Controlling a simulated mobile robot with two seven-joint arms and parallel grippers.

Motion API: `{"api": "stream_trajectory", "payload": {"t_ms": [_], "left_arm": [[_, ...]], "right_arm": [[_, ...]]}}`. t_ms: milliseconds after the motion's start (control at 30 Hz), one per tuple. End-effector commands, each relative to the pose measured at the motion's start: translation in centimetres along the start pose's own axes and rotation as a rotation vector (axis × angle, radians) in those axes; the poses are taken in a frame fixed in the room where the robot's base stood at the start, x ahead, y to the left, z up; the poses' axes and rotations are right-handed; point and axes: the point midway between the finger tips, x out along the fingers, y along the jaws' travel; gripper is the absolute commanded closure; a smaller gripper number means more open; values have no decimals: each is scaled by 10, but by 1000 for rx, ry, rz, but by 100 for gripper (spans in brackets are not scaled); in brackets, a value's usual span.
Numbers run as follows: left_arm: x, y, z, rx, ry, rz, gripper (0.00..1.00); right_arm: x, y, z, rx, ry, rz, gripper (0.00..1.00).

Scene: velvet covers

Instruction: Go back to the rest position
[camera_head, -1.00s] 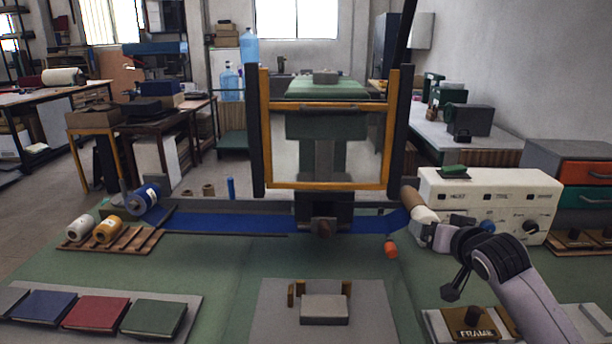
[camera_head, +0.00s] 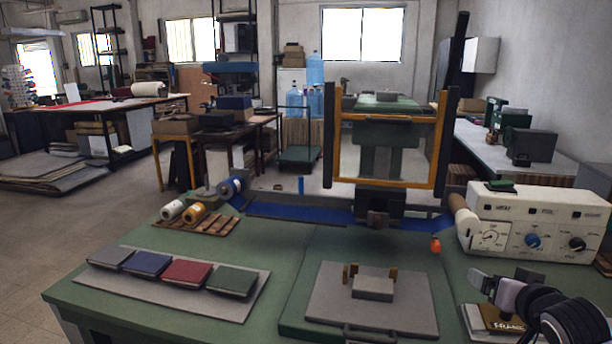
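My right arm comes in at the lower right corner, with grey links and black joints. Its end, my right gripper (camera_head: 484,284), is small and partly turned away, above the board with the brown block marked FRAME (camera_head: 500,318). My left gripper and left arm are out of view.
The green table (camera_head: 275,255) holds a grey board with several book covers (camera_head: 145,290), a grey plate with a light block (camera_head: 373,289), and a wooden rack with rolls (camera_head: 195,213). A yellow-framed press (camera_head: 384,184) stands behind. A white control box (camera_head: 540,205) stands right.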

Motion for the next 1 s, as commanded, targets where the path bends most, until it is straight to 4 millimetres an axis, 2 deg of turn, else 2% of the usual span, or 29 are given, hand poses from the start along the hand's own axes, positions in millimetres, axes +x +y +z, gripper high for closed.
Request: {"api": "stream_trajectory", "payload": {"t_ms": [33, 167, 267, 400, 600, 700, 800, 1000], "left_arm": [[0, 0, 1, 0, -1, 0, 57], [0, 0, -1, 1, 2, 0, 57], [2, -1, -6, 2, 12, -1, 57], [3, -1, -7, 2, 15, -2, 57], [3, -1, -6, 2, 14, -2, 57], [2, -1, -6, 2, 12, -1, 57], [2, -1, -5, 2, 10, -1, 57], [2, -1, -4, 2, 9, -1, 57]], "right_arm": [[1, -5, 31, -24, -34, -17, 12], [-3, -16, 92, -88, -79, -62, 12], [-14, -25, 144, -138, -117, -100, 12], [-41, -38, 220, -206, -169, -158, 12], [-97, -53, 312, -282, -224, -225, 12], [-125, -59, 343, -309, -240, -248, 12], [-146, -62, 364, -329, -251, -261, 12], [-164, -65, 378, -346, -256, -270, 12]]}}
